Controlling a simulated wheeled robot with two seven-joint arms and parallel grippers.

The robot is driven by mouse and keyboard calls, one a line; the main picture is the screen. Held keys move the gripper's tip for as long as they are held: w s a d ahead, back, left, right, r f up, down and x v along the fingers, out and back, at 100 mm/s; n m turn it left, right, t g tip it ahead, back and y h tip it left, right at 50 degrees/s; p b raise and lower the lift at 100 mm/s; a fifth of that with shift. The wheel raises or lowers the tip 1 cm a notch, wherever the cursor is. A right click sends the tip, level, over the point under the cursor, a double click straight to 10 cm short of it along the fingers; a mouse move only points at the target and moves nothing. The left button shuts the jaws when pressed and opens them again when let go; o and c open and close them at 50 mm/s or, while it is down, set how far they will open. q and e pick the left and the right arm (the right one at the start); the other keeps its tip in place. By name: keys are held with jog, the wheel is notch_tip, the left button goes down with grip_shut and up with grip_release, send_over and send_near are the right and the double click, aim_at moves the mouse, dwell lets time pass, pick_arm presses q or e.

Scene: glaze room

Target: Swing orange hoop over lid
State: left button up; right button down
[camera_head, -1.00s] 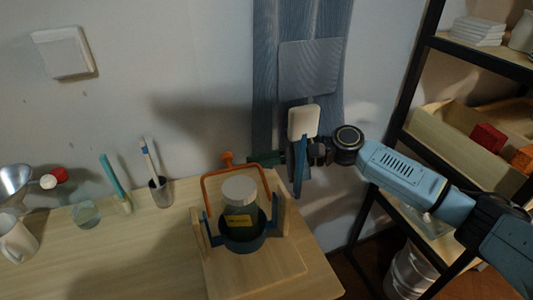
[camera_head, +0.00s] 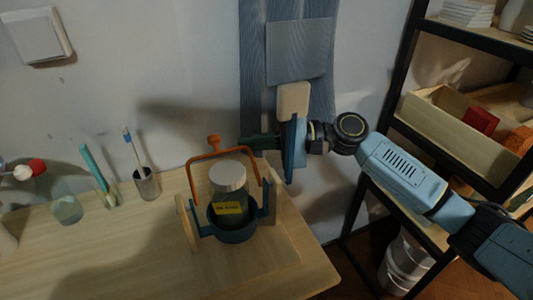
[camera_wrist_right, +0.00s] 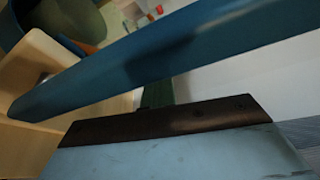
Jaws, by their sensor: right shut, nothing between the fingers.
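The orange hoop (camera_head: 197,185) stands raised on a teal holder (camera_head: 236,236), its crossbar and round knob (camera_head: 213,140) behind and above the jar. The glass jar (camera_head: 228,200) sits upright in the holder with a yellow label and a pale grey lid (camera_head: 227,176). My right gripper (camera_head: 243,142) is shut and empty, its dark green fingers pointing left just behind the hoop's upper right corner. I cannot tell whether they touch it. In the right wrist view a blue bar hides most of the fingers, and the hoop does not show clearly. My left gripper is out of view.
The holder stands on a wooden board (camera_head: 275,262) near the table's right end. A cup with a brush (camera_head: 147,184), a teal-handled tool (camera_head: 98,172) and a glass (camera_head: 66,208) stand to the left. A black-framed shelf (camera_head: 388,125) is on the right. The front table is clear.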

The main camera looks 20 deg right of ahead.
jog(key=shift+s+r+n+b, duration=0.55)
jog(key=shift+r+n+b, duration=0.15)
jog(key=shift+r, duration=0.1)
